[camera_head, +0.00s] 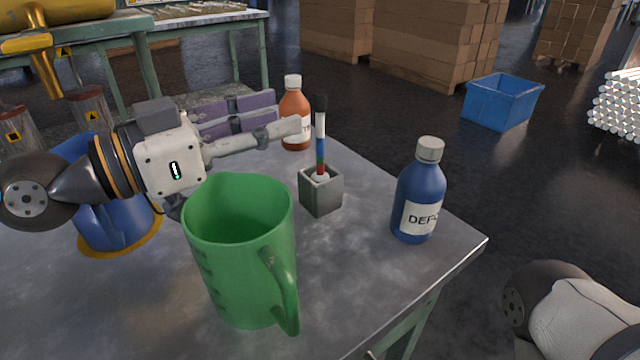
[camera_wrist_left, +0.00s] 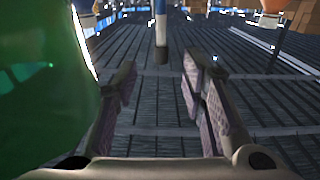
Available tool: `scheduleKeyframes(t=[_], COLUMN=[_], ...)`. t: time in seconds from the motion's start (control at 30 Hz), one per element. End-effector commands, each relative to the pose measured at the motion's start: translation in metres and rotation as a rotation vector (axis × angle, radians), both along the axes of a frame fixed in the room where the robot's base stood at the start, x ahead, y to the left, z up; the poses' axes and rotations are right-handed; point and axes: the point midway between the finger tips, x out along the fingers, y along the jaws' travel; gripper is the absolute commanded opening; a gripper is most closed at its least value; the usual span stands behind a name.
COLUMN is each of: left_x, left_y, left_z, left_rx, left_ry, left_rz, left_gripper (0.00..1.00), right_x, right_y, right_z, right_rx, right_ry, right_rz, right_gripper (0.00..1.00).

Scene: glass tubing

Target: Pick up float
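The float (camera_head: 320,140) is a thin upright stick with a black top and blue, green and red bands. It stands in a small grey block holder (camera_head: 321,194) on the metal table. My left gripper (camera_head: 286,114) is open and empty, its fingertips just left of the float's upper stem and apart from it. In the left wrist view the float (camera_wrist_left: 160,30) shows beyond the gap between my open left fingers (camera_wrist_left: 163,66), dark end downward. The float's lower end is hidden inside the holder. My right gripper is not in view; only part of my right arm shows.
A green jug (camera_head: 238,240) stands close in front of my left gripper, and also fills the left of the wrist view (camera_wrist_left: 45,85). An orange-brown bottle (camera_head: 294,112) stands behind the float. A blue bottle (camera_head: 420,195) stands right of it. The table's right edge is clear.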

Motion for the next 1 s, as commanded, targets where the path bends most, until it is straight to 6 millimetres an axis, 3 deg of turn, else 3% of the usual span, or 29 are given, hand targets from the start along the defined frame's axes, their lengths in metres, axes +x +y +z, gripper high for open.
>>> scheduleKeyframes(t=[0.4, 0.7, 0.87, 1.0], left_x=[0.041, 0.046, 0.046, 0.046], left_y=[-0.055, -0.062, -0.062, -0.061], left_z=[0.001, 0.005, 0.005, 0.005], left_rx=[0.002, -0.001, -0.001, -0.001], left_ry=[0.008, 0.006, 0.006, 0.006], left_rz=[0.0, 0.001, 0.001, 0.001], left_gripper=[0.38, 0.38, 0.01, 0.0], right_x=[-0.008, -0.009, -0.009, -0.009], right_y=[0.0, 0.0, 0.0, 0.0], right_z=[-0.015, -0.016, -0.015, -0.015], right_rx=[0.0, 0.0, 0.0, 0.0], right_ry=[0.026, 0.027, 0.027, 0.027], right_rz=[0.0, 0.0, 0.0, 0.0], right_gripper=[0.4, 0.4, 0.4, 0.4])
